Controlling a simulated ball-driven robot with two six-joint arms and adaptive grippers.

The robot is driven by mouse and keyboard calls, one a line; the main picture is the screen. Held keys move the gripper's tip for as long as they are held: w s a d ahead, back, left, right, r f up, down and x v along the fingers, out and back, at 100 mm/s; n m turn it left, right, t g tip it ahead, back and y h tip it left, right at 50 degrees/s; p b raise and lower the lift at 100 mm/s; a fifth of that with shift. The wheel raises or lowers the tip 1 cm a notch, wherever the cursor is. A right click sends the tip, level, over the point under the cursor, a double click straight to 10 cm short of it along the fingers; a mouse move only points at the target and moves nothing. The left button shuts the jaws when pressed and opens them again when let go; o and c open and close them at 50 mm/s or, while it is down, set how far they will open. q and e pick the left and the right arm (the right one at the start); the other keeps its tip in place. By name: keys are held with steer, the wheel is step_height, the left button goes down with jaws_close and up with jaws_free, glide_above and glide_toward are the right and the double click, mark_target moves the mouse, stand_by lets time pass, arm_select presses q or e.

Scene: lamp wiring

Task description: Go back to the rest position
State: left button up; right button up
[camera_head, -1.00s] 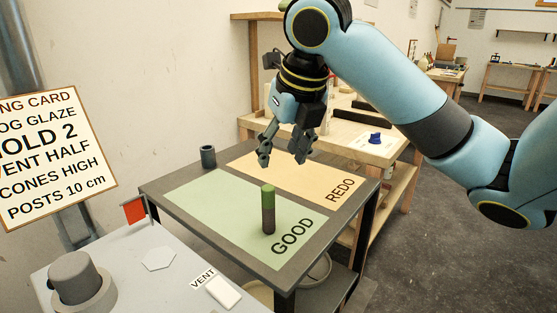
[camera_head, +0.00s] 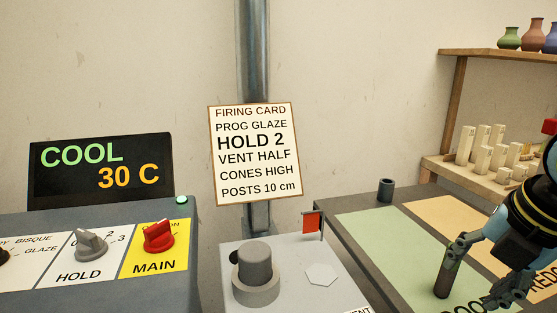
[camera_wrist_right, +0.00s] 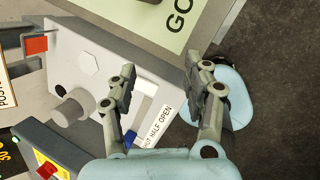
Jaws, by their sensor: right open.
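My right gripper (camera_head: 478,272) is at the lower right of the head view, open and empty, partly cut off by the picture edge. In the right wrist view its two fingers (camera_wrist_right: 168,75) stand wide apart with nothing between them. The orange REDO area (camera_head: 440,212) is beside the green one. My left gripper is not in view.
A kiln panel with a red MAIN knob (camera_head: 159,236) and a COOL 30 C display (camera_head: 100,168) is at left. A grey box with a round plug (camera_head: 255,272) and red flag (camera_head: 312,223) is in the middle. A small dark cup (camera_head: 385,190) stands on the table's far edge.

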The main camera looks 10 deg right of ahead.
steer(key=s+a+f+m+g, duration=0.1)
steer(key=s+a+f+m, duration=0.35)
steer(key=m, duration=0.75)
steer(key=s+a+f+m, duration=0.1)
steer(key=s+f+m, duration=0.4)
steer(key=s+m, duration=0.55)
steer(key=s+x, duration=0.1)
steer(key=x, duration=1.3)
steer(key=s+d+f, duration=0.1)
steer(key=s+f, duration=0.4)
steer(key=f, duration=0.6)
steer(key=s+d+f+g, duration=0.1)
steer(key=s+f, duration=0.5)
steer(key=f, duration=0.5)
steer(key=shift+s+d+f+m+g, duration=0.2)
steer(key=shift+f+m+g, duration=0.1)
steer(key=shift+m, duration=0.15)
steer(key=shift+g, duration=0.4)
steer(key=s+f, duration=0.2)
steer(key=s, duration=0.1)
steer(key=s+f, duration=0.1)
steer(key=s, duration=0.3)
steer(key=s+f, duration=0.2)
steer(key=s, duration=0.1)
steer(key=shift+s+f, duration=0.3)
steer(key=shift+f, duration=0.05)
steer(key=shift+c, duration=0.2)
